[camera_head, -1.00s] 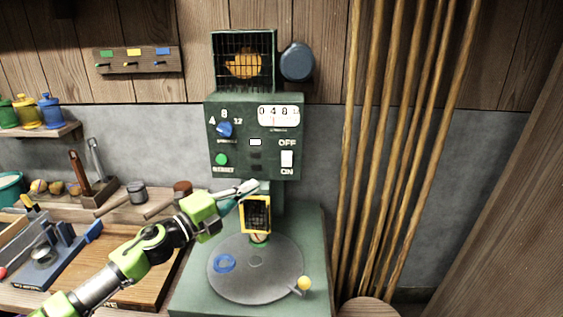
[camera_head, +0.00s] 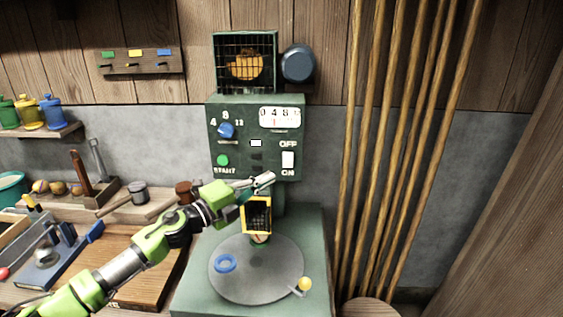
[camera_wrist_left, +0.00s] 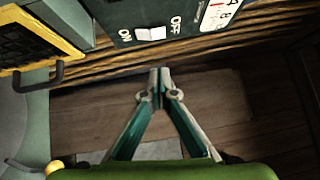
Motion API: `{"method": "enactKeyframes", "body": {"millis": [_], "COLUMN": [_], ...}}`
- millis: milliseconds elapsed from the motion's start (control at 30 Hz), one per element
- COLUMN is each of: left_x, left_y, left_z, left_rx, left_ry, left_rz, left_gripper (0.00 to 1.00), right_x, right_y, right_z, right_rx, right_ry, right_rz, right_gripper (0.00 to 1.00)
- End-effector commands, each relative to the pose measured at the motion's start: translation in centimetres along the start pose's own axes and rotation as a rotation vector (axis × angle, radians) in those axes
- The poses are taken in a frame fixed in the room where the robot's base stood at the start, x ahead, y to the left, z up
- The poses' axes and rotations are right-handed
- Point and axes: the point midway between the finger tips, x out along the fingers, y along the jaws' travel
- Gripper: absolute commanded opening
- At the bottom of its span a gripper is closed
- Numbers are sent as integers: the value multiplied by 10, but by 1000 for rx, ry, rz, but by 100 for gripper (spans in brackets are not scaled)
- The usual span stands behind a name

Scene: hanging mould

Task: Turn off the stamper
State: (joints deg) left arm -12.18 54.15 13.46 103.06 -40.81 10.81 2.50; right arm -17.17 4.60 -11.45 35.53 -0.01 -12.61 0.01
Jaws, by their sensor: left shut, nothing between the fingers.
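The stamper is a dark green machine (camera_head: 215,130) against the wall, with a control panel on its upper part. A white switch (camera_head: 288,159) sits at the panel's right side, with OFF above it and ON below it. The switch also shows in the left wrist view (camera_wrist_left: 151,33), between the ON and OFF labels. My left gripper (camera_head: 268,177) is shut and empty, just below and left of the switch, apart from it. Its closed fingertips show in the left wrist view (camera_wrist_left: 159,72). My right gripper is in neither view.
A yellow-framed guard (camera_head: 257,215) hangs below my left fingers, over a round grey plate (camera_head: 275,281) holding a blue ring (camera_head: 225,263). A blue knob (camera_head: 227,130) and green button (camera_head: 222,160) sit on the panel's left. Wooden poles (camera_head: 400,150) stand at the right.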

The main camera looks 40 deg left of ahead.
Motion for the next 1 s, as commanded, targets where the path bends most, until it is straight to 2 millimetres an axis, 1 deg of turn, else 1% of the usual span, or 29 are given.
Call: {"method": "enactKeyframes", "body": {"millis": [33, 467, 500, 733, 1000], "left_x": [7, 57, 61, 77, 84], "left_y": [-3, -4, -3, -2, 0], "left_z": [1, 0, 6, 22, 28], "left_rx": [3, 1, 1, 1, 1], "left_ry": [0, 0, -4, -2, 0], "left_rz": [-3, -3, -2, -1, 0], "left_gripper": [0, 0, 0, 0, 0], "right_x": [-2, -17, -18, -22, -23], "right_y": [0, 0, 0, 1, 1], "right_z": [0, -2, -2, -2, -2], "right_rx": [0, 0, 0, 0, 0], "right_ry": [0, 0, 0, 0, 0], "right_rz": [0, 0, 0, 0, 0], "right_gripper": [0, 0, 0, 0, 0]}}
